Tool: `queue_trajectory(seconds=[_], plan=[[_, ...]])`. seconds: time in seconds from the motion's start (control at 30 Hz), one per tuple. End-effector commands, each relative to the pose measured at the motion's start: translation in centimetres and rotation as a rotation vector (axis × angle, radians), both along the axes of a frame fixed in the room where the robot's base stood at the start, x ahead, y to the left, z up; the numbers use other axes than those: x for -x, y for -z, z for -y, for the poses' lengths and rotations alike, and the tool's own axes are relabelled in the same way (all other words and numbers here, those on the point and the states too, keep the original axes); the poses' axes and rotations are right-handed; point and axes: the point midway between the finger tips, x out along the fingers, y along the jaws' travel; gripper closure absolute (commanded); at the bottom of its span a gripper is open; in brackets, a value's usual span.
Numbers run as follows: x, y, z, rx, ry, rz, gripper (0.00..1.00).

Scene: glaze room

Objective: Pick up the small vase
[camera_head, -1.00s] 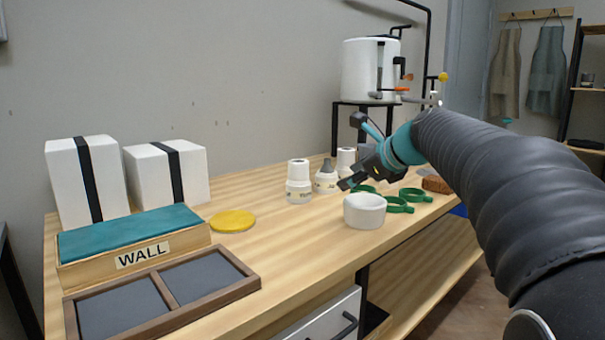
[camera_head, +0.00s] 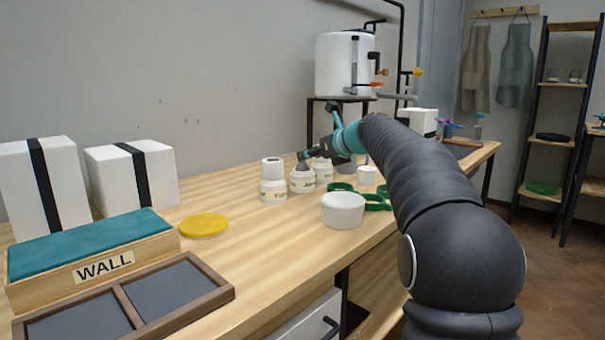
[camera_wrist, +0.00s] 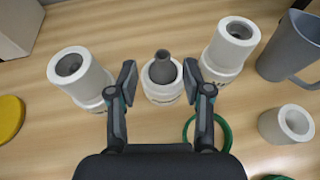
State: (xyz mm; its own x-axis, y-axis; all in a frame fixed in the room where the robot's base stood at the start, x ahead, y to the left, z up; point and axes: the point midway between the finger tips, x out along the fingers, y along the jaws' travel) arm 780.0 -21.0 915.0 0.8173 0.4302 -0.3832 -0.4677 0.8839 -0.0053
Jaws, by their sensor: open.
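The small vase (camera_wrist: 163,67) looks dark grey with a narrow neck and flared foot; it stands upright on a round white labelled base (camera_wrist: 163,93). In the head view the white base (camera_head: 302,183) shows, while the vase is mostly behind my gripper (camera_head: 306,158). In the wrist view my gripper (camera_wrist: 160,82) is open and empty, one finger on each side of the vase, with gaps showing. I cannot tell the fingertips' height against the vase.
White cylinders on similar bases stand close on the left (camera_wrist: 80,72) and right (camera_wrist: 230,42). A grey jug (camera_wrist: 290,48), a small white cup (camera_wrist: 287,123) and a green ring (camera_wrist: 207,133) are on the right. A white bowl (camera_head: 343,211) stands nearer the table edge.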

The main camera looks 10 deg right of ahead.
Motion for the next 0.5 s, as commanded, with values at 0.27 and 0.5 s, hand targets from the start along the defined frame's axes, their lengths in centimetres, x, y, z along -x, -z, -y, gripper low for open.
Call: queue_trajectory(seconds=[0.27,0.5], plan=[[-2.7,1.3,-1.0,0.000,0.001,0.000,0.50],[-4.3,2.0,-1.8,0.001,0.003,0.001,0.50]])
